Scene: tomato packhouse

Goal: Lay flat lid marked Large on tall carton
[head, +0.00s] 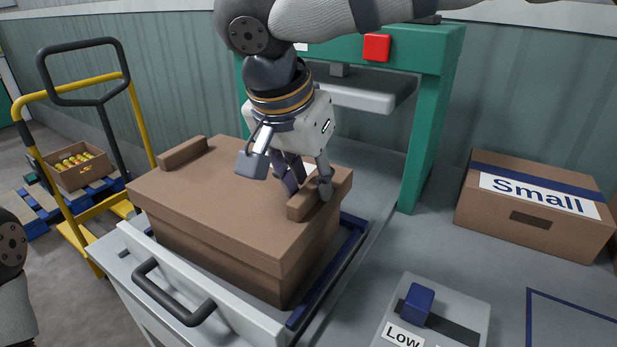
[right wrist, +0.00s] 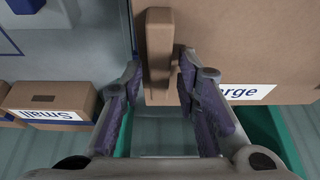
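A brown flat lid (head: 225,193) with a raised grip bar along each of its two ends lies on a brown carton (head: 225,255) in the head view. It looks level, with its rim overlapping the carton's top. In the right wrist view part of the word Large shows on a white label (right wrist: 252,93) on the lid, the rest hidden by a finger. My right gripper (head: 308,192) is at the lid's right grip bar (right wrist: 158,50). Its fingers are apart, one on either side of the bar, with a gap visible on at least one side. My left gripper is out of view.
The carton stands within a blue frame (head: 352,240) on the bench, beside a dark handle (head: 172,290). A green press frame (head: 432,130) with a red button stands behind. A carton marked Small (head: 535,205) and a slider panel (head: 440,310) are at right.

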